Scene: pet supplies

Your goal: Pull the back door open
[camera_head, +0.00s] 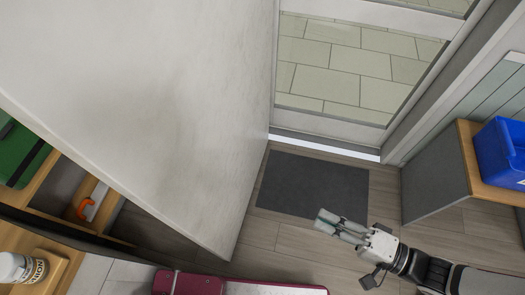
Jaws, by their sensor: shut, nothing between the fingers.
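The back door (334,117) is at the top of the head view, with a pale frame around glass panes. Paved ground shows through the glass. Only its lower part is in view, and no handle shows. It appears closed above the bright sill (325,147), though its upper edges are cut off. My gripper (321,221) is at the lower middle right, over the near edge of the dark mat, apart from the door. Its fingers are together and empty, pointing left.
A dark mat (310,182) lies on the wood floor before the door. A large pale panel (170,110) fills the left. A grey-sided bench (435,180) with a blue bin (500,152) stands right. A dark red object (190,283) is at the bottom.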

